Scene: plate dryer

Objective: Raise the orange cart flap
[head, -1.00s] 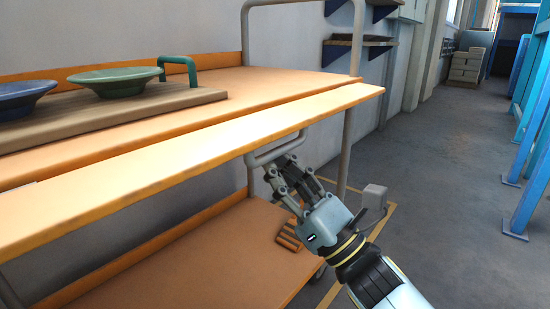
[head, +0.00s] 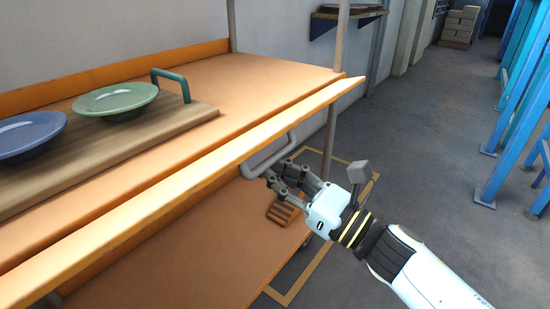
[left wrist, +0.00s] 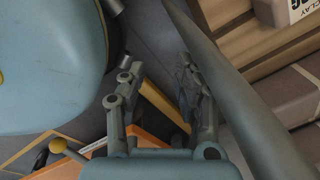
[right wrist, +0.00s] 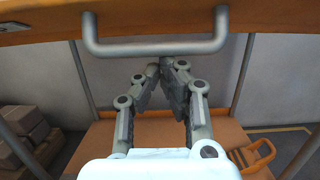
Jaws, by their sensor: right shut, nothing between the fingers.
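The orange cart flap (head: 230,157) runs along the front edge of the cart's upper shelf and looks tilted outward. Its grey bar handle (head: 270,157) hangs on the underside near the right end. My right gripper (head: 277,180) is just below the handle, its fingers shut with nothing between them. In the right wrist view the handle (right wrist: 155,48) crosses above the fingertips (right wrist: 163,68); whether they touch it I cannot tell. My left gripper (left wrist: 155,75) shows only in the left wrist view, its fingers apart and empty, away from the flap.
A wooden board (head: 190,117) on the upper shelf carries a green plate (head: 115,100) and a blue plate (head: 30,135). The lower orange shelf (head: 190,245) lies beneath my right gripper. Blue racking (head: 515,110) stands at the right, with clear floor (head: 420,150) between.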

